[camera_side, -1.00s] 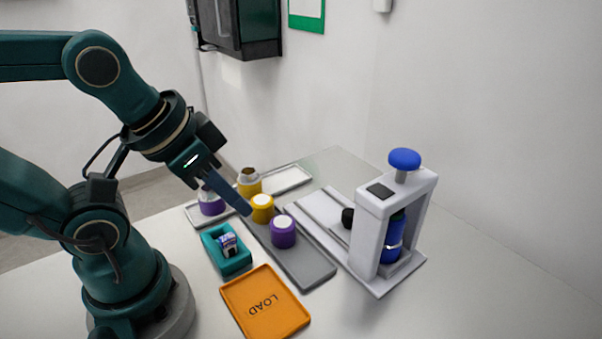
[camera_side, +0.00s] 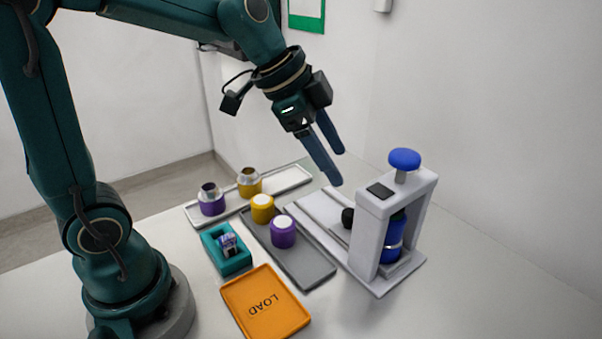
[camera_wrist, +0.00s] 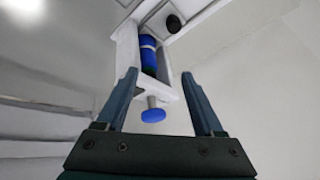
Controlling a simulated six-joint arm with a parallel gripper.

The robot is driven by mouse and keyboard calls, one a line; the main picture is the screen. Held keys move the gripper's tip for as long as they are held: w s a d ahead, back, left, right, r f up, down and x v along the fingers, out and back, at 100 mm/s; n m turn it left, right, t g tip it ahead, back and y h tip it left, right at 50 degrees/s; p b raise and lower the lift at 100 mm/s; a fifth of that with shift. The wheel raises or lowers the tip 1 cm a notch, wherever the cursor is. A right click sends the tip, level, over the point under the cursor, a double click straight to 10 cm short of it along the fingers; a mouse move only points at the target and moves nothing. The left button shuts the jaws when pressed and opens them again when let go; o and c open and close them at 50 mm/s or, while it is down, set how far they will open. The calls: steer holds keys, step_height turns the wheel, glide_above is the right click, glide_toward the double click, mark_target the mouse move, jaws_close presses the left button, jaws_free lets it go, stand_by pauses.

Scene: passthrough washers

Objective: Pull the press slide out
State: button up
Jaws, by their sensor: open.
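The press (camera_side: 368,235) is a white frame with a blue knob (camera_side: 404,159) on top, standing on a white base with a flat slide track (camera_side: 318,214). A black round knob (camera_side: 347,218) sits at the track beside the frame. A blue cylinder with a pale band (camera_side: 391,240) stands inside the frame. The wrist view also shows the blue cylinder (camera_wrist: 148,56) and the black knob (camera_wrist: 173,24). My gripper (camera_side: 340,168) is open and empty, in the air above the track, left of the blue top knob. It touches nothing.
A grey tray (camera_side: 306,265) left of the press holds a yellow and a purple capped piece. A white tray (camera_side: 291,178) behind holds purple and yellow pieces with metallic tops. A teal box (camera_side: 236,266) and an orange LOAD tray (camera_side: 262,312) lie in front.

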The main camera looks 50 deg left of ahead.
steer(key=w+a+f+g, duration=0.1)
steer(key=w+a+f, duration=0.1)
steer(key=w+f, duration=0.3)
steer(key=g, duration=0.1)
glide_above(350, 212)
steer(key=s+a, duration=0.2)
steer(key=shift+h, duration=0.4)
steer(key=f, duration=0.4)
steer(key=shift+w+d+f, duration=0.2)
steer(key=shift+f, duration=0.05)
steer(key=shift+w+f, duration=0.1)
steer(key=shift+f, duration=0.65)
steer(key=shift+x, duration=1.95)
jaws_close()
